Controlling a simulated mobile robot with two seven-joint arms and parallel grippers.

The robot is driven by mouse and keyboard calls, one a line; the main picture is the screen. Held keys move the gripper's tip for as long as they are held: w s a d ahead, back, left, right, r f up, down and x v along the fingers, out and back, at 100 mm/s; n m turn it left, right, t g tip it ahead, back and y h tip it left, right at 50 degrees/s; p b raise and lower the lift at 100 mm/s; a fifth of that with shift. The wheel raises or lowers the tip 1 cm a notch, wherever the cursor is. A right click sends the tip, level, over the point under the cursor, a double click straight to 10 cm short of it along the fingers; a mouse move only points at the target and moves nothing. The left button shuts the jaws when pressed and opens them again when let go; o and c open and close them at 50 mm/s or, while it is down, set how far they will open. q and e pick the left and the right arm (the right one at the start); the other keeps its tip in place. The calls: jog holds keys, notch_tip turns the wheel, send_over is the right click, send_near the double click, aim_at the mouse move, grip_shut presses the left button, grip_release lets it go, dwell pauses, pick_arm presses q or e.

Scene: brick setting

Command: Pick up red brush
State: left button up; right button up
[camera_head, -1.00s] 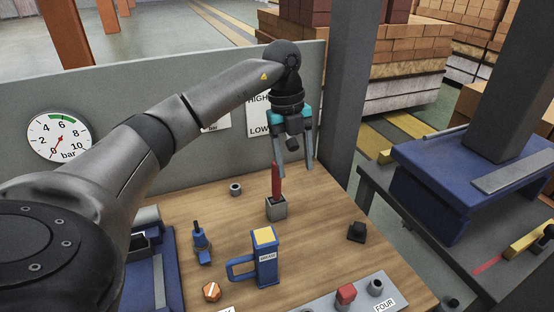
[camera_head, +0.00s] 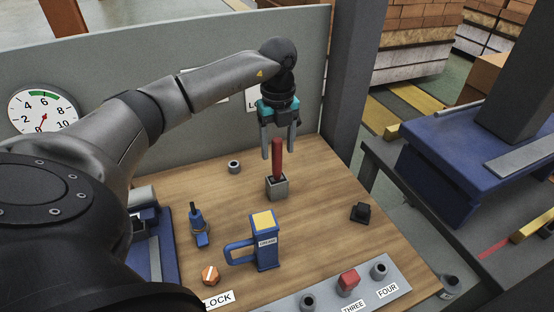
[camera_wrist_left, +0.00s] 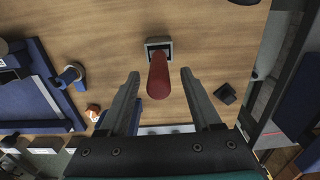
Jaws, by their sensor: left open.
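The red brush (camera_head: 277,158) stands upright in a small grey square holder (camera_head: 277,188) on the wooden table. Its red handle points up, and its lower end is hidden in the holder. My left gripper (camera_head: 278,156) is open and empty, pointing down at the top of the handle. In the left wrist view the red brush (camera_wrist_left: 158,76) shows between the two spread fingers of my left gripper (camera_wrist_left: 160,75), a little beyond the tips. I see no contact. My right gripper is in neither view.
A blue mug-like block with a yellow top (camera_head: 264,240) stands in front of the holder. A blue-handled valve (camera_head: 199,228) and an orange knob (camera_head: 210,275) are left of it. A grey strip (camera_head: 325,298) holds a red block (camera_head: 348,281). A grey panel (camera_head: 200,120) stands behind.

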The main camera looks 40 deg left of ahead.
aim_at(277, 160)
pick_arm(q)
notch_tip(277, 160, down, 5)
jog(key=shift+a, duration=0.1)
grip_shut()
dwell(0.6)
